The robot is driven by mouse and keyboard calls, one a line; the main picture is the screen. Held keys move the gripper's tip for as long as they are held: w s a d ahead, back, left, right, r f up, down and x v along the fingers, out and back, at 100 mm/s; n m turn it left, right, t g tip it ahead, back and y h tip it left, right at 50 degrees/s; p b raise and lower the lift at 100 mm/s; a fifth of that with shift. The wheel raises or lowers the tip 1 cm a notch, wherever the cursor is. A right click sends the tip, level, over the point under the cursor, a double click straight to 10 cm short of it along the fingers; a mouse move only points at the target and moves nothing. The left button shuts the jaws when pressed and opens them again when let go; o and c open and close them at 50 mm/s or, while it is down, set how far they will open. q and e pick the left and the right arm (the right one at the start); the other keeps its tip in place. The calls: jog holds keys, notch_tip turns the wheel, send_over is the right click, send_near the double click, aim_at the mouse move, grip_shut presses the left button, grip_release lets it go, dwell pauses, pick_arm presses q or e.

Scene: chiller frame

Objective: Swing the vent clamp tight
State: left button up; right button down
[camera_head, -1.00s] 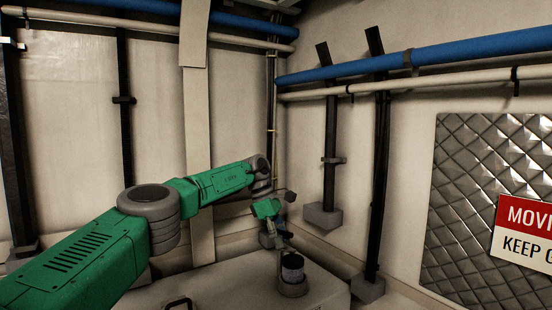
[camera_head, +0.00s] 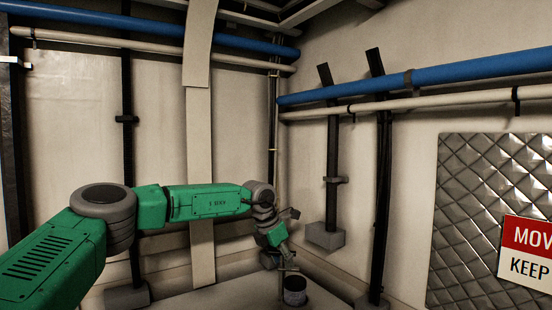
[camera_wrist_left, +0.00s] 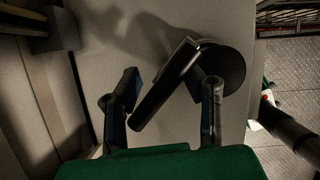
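A dark, flat bar (camera_wrist_left: 166,84), which looks like the vent clamp's handle, slants across the left wrist view. Its upper end meets a dark round cap (camera_wrist_left: 222,66). In the head view a short dark cylinder (camera_head: 295,290) stands on the light surface near the corner, seemingly the same fitting. My left gripper (camera_head: 288,264) is just above it. In the left wrist view its two fingers (camera_wrist_left: 163,95) are spread, with the bar between them. A gap shows at the left finger; contact at the right finger cannot be told. My right gripper is not in view.
The light box top (camera_head: 235,293) lies under my left arm. Black posts with grey feet (camera_head: 325,236) stand to the right. Blue pipe (camera_head: 430,79) runs along the walls. A quilted metal panel with a warning sign (camera_head: 527,254) is at far right.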

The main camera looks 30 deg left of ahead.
pick_arm(q)
jog(key=shift+d+r+n, duration=0.1)
jog(key=shift+r+n, duration=0.05)
jog(key=shift+n, duration=0.35)
jog(key=b+v, duration=0.3)
jog(key=v, duration=1.1)
jog(key=w+a+f+n+y, duration=0.2)
jog(key=a+f+y, duration=0.2)
jog(key=a+y, duration=0.4)
jog(key=w+a+r+t+y+p, duration=0.1)
jog(key=w+a+r+t+y, duration=0.15)
jog(key=a+r+y, duration=0.45)
jog(key=w+d+r+m+t+h, duration=0.2)
jog(key=d+r+m+t, duration=0.3)
jog(key=m+t, duration=0.3)
jog(key=w+d+r+m+t+h, duration=0.1)
jog(key=w+d+r+m+t, duration=0.3)
jog(key=r+m+t, duration=0.3)
jog(key=shift+w+d+m+t+h+p, duration=0.25)
jog(key=shift+d+m+t+h+p, duration=0.25)
jog(key=shift+t, duration=1.05)
